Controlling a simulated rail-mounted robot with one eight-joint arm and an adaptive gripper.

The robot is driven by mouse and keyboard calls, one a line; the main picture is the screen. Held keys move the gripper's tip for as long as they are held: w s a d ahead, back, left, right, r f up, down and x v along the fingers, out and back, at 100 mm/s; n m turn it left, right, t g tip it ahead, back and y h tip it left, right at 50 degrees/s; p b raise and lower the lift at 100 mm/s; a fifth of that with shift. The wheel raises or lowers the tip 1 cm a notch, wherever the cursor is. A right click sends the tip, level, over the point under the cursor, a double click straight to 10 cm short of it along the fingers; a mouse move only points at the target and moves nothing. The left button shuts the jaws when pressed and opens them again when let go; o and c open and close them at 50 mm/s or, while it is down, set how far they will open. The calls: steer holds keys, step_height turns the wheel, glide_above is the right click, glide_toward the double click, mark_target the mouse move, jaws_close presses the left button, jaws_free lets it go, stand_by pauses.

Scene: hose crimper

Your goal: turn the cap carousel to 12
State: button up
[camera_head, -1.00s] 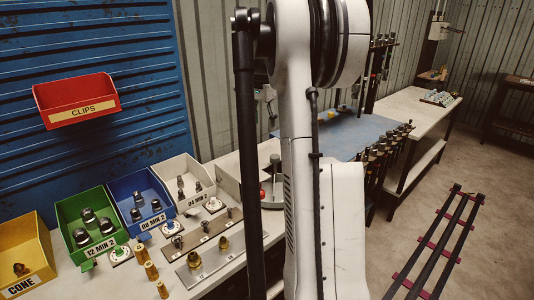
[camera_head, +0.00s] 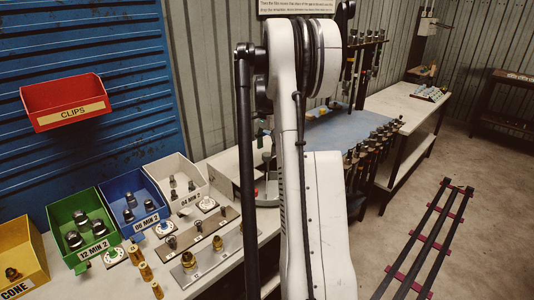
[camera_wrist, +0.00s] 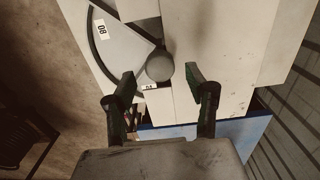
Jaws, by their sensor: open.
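A label (camera_wrist: 101,29) in the wedge seems to read 08, upside down. A round grey knob (camera_wrist: 159,67) stands by the wedge's corner, with a small white tag (camera_wrist: 149,87) below it. My gripper (camera_wrist: 158,82) is open, its two dark fingertips apart on either side of the knob; I cannot tell whether they touch it. In the head view the carousel (camera_head: 266,196) is largely hidden behind my arm, and my gripper is out of sight.
Green (camera_head: 76,232), blue (camera_head: 136,203) and white (camera_head: 180,183) bins of fittings stand on the bench, left of the carousel. Brass fittings (camera_head: 145,272) stand in front of them. A blue mat (camera_head: 335,128) and tool racks (camera_head: 372,150) lie beyond my arm.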

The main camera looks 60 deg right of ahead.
mark_target(267, 168)
steer(key=shift+f, duration=1.45)
jaws_close()
